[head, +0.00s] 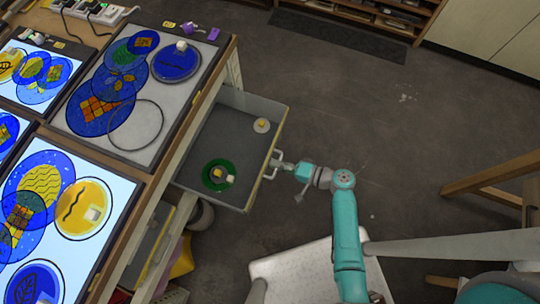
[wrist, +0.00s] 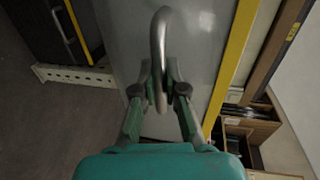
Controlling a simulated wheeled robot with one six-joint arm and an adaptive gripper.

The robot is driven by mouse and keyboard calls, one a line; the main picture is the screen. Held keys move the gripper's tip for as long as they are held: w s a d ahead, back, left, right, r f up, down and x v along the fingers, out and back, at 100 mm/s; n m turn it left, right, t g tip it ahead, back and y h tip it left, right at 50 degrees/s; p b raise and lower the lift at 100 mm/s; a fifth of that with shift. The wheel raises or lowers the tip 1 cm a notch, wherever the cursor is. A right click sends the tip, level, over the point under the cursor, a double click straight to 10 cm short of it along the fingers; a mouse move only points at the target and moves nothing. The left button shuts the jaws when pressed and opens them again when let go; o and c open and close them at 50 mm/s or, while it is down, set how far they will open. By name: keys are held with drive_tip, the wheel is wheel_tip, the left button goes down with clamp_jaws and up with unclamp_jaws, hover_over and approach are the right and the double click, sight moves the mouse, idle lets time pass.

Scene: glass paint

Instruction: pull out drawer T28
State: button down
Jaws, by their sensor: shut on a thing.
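A grey drawer (head: 240,118) stands pulled out from the workbench in the head view; no T28 label is readable on it. A green disc (head: 209,181) with small pieces on it and a small round white piece with a yellow part (head: 261,125) lie inside. My gripper (head: 281,166) is at the drawer's front, shut on the metal bar handle (head: 271,161). In the wrist view the curved handle (wrist: 158,35) passes between the fingers of my gripper (wrist: 160,88), in front of the grey drawer face (wrist: 205,50).
The bench top at left holds light panels with blue and yellow glass discs (head: 175,62). A wooden frame (head: 500,180) stands at right. Open dark floor (head: 350,110) lies beyond the drawer.

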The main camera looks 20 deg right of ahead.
drive_tip(key=shift+s+d, duration=0.15)
drive_tip(key=shift+d, duration=0.05)
drive_tip(key=c, duration=1.2)
unclamp_jaws()
drive_tip(key=v, duration=1.2)
drive_tip(key=shift+f, duration=0.1)
